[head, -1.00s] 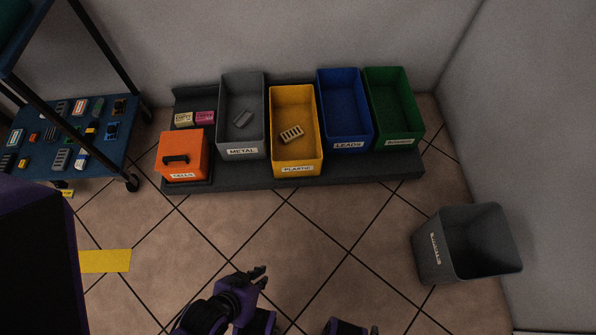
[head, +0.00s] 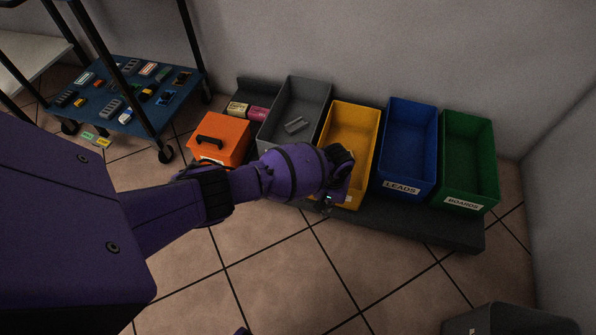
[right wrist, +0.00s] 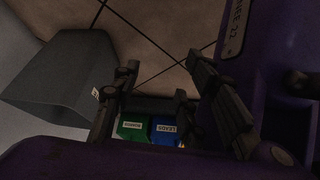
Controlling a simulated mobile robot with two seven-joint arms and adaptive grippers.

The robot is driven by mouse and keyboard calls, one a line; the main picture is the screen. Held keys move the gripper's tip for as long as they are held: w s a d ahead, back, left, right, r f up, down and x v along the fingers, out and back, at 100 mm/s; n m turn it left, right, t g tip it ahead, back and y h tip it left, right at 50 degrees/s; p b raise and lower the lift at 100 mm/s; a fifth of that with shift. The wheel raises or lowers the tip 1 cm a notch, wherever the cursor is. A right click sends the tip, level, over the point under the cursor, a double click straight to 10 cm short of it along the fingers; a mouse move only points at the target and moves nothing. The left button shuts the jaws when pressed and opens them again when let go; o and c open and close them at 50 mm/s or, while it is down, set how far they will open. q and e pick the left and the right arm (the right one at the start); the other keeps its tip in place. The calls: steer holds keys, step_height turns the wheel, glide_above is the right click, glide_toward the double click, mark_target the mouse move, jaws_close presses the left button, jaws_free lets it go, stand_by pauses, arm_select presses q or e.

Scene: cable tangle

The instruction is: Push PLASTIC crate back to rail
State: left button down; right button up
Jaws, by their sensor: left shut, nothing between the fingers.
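The yellow PLASTIC crate (head: 352,125) stands on the dark platform between the grey and blue crates in the head view. Its back edge sits a little forward of its neighbours' back edges. My left gripper (head: 330,200) is shut and empty at the crate's front wall, and my arm hides most of that wall and its label. Whether it touches the wall I cannot tell. The rail is not clearly visible behind the crates. My right gripper (right wrist: 160,65) is open and empty in the right wrist view, above the floor.
The grey crate (head: 285,100) stands left of it, the blue LEADS crate (head: 399,188) and green BOARDS crate (head: 465,202) right. An orange box (head: 228,132) sits at the platform's left. A grey bin (head: 510,320) is at bottom right. The floor in front is clear.

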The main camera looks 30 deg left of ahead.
arm_select(q)
step_height(320, 180, down, 10)
steer(key=b, duration=0.6)
steer(key=w, duration=0.1)
steer(key=w+b, duration=0.1)
steer(key=w, duration=0.1)
steer(key=w+a, duration=0.1)
steer(key=shift+w+r+b, duration=0.3)
steer(key=shift+b, duration=0.1)
arm_select(e)
step_height(320, 180, down, 8)
steer(key=n, duration=0.1)
steer(key=shift+w+d+r+g, duration=0.15)
steer(key=shift+w+d+g, duration=0.05)
steer(key=shift+d+g, duration=0.1)
steer(key=shift+s, duration=0.2)
